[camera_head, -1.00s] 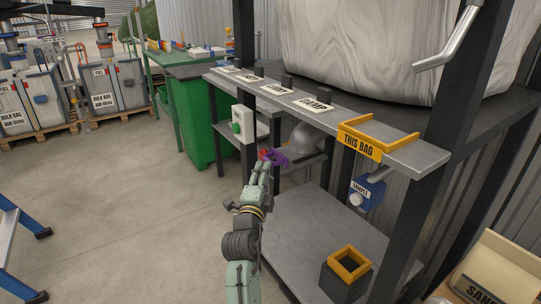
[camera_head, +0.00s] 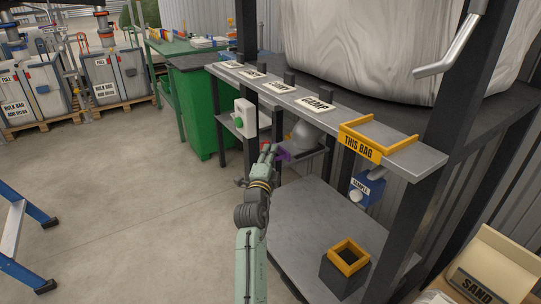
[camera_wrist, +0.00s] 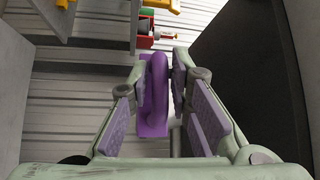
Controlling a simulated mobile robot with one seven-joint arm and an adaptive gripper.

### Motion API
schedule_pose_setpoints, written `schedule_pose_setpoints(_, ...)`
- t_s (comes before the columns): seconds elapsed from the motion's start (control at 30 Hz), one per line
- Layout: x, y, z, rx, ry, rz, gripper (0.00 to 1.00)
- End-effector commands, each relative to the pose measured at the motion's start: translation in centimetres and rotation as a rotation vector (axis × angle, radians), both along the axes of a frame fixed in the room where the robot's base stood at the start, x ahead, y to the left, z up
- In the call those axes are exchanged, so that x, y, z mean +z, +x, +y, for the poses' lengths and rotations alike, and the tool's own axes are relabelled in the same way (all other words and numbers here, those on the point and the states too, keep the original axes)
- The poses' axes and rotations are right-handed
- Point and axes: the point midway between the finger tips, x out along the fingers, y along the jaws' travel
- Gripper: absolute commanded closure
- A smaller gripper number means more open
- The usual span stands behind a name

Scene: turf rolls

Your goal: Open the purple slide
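The purple slide (camera_head: 284,155) shows as a small patch below the shelf edge in the head view, partly hidden by my gripper (camera_head: 268,150). In the wrist view the slide's upright purple loop handle (camera_wrist: 157,80) stands in front of a flat purple plate. My gripper (camera_wrist: 157,72) is open, with purple-padded fingers on either side of the handle. The handle is between the fingertips, nearer the left one at its plate. A narrow gap shows on the right. Whether either finger touches it is unclear.
The grey shelf (camera_head: 300,97) with label plates runs above the gripper. A white box with a green button (camera_head: 240,122) is just left. A yellow-rimmed dark box (camera_head: 347,265) stands on the lower deck. Open floor lies left.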

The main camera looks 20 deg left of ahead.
Motion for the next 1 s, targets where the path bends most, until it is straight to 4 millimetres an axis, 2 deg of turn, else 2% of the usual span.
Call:
schedule_pose_setpoints(0.23,-0.01,-0.02,0.00,0.000,0.000,0.000,1.00)
schedule_pose_setpoints(1.0,-0.40,-0.35,0.32,0.000,-0.001,0.000,1.00)
